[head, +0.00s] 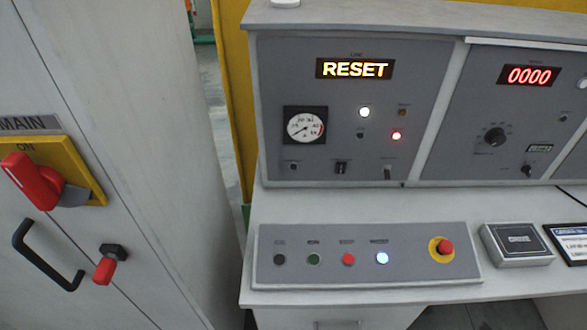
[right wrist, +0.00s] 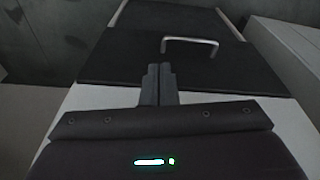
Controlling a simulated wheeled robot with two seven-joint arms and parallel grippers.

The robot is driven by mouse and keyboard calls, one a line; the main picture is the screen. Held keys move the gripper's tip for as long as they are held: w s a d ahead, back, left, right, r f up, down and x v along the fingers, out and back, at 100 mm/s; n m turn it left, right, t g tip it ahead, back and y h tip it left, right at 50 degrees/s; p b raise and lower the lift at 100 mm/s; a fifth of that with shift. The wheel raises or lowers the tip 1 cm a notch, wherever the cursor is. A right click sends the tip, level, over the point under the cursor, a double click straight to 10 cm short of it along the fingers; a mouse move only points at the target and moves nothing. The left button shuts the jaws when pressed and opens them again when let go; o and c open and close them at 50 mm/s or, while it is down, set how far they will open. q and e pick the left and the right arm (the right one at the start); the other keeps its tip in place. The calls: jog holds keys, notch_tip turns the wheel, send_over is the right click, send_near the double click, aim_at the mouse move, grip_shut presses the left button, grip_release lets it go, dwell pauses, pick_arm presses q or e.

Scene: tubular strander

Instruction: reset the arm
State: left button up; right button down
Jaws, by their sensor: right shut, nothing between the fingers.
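My right gripper (right wrist: 160,72) shows in the right wrist view with its two dark fingers together, shut and empty. It points toward a black panel with a metal handle (right wrist: 190,42); the fingertips appear apart from the handle. In the head view neither gripper shows. The control desk there has a lit display (head: 355,69) reading RESET. A row of buttons on the lower panel holds a black, a green, a red and a lit blue-white button (head: 382,258). A red emergency knob (head: 444,248) on a yellow ring sits to their right.
A grey cabinet (head: 130,120) stands at the left with a red main switch (head: 33,182) on a yellow plate and a black handle (head: 45,258). A second display (head: 529,75) reads 0000. A small grey box (head: 517,244) lies on the desk top at right.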

jog(key=s+d+f+b, duration=0.1)
jog(key=s+f+b, duration=0.2)
jog(key=s+f, duration=0.3)
jog(key=s+d+f+g+b, duration=0.1)
jog(key=s+f+b, duration=0.2)
jog(key=s+f, duration=0.4)
jog(key=s+d+f+b, duration=0.1)
jog(key=s+f+b, duration=0.2)
jog(key=s+f, duration=0.4)
notch_tip(320, 180, down, 10)
jog(key=shift+d+r, duration=0.2)
jog(key=shift+d, duration=0.1)
